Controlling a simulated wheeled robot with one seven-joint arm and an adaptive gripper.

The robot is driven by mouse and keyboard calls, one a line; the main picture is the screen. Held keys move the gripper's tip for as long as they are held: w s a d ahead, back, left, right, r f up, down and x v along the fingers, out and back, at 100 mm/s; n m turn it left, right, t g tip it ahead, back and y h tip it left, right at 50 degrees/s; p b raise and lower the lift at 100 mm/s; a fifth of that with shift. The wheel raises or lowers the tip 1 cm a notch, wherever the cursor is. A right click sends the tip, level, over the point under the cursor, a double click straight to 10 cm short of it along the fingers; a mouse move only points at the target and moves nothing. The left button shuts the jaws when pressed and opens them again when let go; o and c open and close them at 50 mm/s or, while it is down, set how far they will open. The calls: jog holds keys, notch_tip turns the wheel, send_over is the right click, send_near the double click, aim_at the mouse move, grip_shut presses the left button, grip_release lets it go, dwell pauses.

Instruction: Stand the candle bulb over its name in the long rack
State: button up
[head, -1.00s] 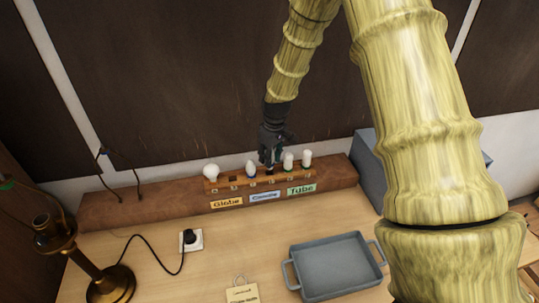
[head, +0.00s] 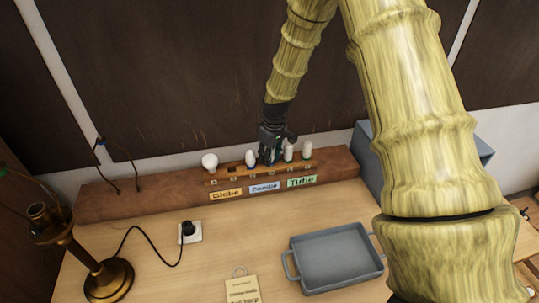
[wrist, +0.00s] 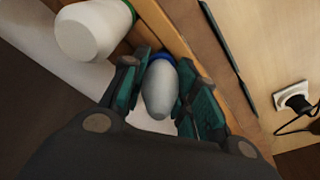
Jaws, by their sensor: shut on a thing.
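The long rack (head: 238,178) stands on a brown ledge at the back of the desk, with name cards Globe (head: 226,195), Candle (head: 264,188) and Tube (head: 301,181) below it. My gripper (head: 269,160) is at the rack's middle, above the Candle card. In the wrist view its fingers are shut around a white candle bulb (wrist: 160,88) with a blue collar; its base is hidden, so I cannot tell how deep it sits. In the head view my gripper mostly hides it. Another blue-collared bulb (head: 250,159) stands just left of my gripper.
A globe bulb (head: 210,161) stands at the rack's left end. Two white tube bulbs (head: 288,153) (head: 307,151) stand close right of my gripper. A grey tray (head: 336,262), brass lamp (head: 110,278) and wall socket plate (head: 191,233) are in front.

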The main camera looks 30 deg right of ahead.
jog(key=shift+f, duration=0.2)
dwell(0.6)
jog(key=o, duration=1)
jog(key=shift+o, duration=0.2)
jog(key=r, duration=0.4)
jog(key=s+r, duration=0.1)
jog(key=r, duration=0.7)
jog(key=shift+s+d, duration=0.2)
jog(key=shift+d, duration=0.05)
